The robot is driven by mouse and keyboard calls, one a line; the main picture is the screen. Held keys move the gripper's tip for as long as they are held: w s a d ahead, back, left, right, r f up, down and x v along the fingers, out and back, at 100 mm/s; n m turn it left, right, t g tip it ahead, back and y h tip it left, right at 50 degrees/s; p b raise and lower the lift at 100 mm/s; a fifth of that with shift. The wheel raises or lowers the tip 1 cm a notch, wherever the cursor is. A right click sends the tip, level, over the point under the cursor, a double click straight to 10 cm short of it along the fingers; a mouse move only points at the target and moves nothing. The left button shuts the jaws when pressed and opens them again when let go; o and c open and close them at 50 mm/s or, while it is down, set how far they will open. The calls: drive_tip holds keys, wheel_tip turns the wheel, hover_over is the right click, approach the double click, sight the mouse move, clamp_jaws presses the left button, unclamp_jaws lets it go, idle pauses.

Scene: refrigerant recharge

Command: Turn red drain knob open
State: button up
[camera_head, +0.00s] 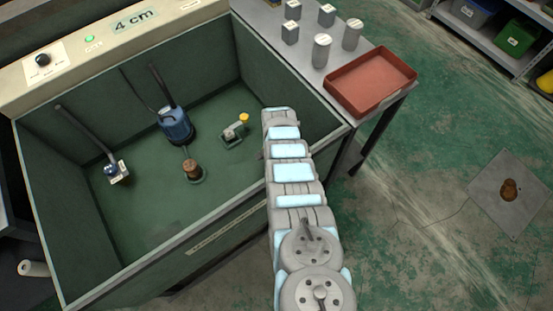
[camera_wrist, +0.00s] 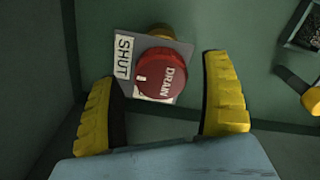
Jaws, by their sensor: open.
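The red drain knob (camera_wrist: 162,75), lettered DRAIN, shows in the wrist view on a grey plate. A white mark on its face lies on the left side, toward a white SHUT label (camera_wrist: 123,57). A second white label below the knob is mostly covered, and I cannot read it. My gripper (camera_wrist: 160,68) is open, with one yellow finger left of the knob and one right of it. Both look clear of the knob, though the depth is hard to judge. In the head view my arm hides the gripper, and I cannot make out the knob.
The green tank (camera_head: 130,270) holds a blue pump (camera_head: 176,127), a brown-topped fitting (camera_head: 192,170), a yellow-knobbed fitting (camera_head: 235,128) and a fitting with hose (camera_head: 115,171) at left. A red tray (camera_head: 370,82) and grey weights stand right.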

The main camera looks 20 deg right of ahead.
drive_tip(key=shift+f, duration=0.45)
drive_tip(key=c, duration=1.2)
drive_tip(key=shift+c, duration=0.2)
